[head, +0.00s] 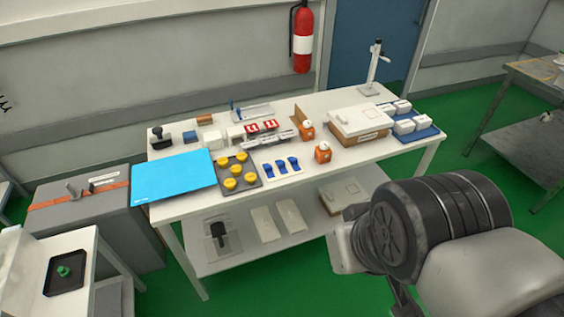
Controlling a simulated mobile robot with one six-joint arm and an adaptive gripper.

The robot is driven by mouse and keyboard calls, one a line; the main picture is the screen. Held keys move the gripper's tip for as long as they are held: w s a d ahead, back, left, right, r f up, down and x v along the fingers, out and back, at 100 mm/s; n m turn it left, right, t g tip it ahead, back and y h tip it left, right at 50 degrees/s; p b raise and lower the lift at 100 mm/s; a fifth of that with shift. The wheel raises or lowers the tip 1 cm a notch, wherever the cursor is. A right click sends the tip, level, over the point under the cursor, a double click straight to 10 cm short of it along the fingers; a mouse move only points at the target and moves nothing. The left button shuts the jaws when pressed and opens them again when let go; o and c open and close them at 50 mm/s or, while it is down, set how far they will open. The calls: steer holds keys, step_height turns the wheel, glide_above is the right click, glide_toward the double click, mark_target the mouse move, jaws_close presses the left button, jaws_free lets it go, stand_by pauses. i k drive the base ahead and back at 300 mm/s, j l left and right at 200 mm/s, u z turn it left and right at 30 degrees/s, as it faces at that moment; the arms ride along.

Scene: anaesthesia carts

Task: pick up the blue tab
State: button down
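Several small blue pieces are on the table, and I cannot tell for sure which is the blue tab. Three blue tab-like pieces (281,166) sit in a row on a white plate (284,177) near the table's front edge. My arm fills the lower right, in front of the table. A dark part at its end, perhaps my gripper (404,297), shows low in the picture, well apart from the blue pieces. Its fingers are mostly hidden or out of frame, so I cannot tell whether it is open or shut.
A dark tray with yellow knobs (230,184) and a bright blue mat (173,176) lie left of the plate. Behind are red-and-white pieces (262,127) and a stand (374,65).

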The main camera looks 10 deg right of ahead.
mark_target(294, 161)
steer(key=z, duration=0.15)
steer(key=i+l+u, duration=0.25)
steer(key=i, duration=0.4)
steer(key=i+l+u, duration=0.25)
steer(key=i+l, duration=0.35)
steer(key=i, duration=0.05)
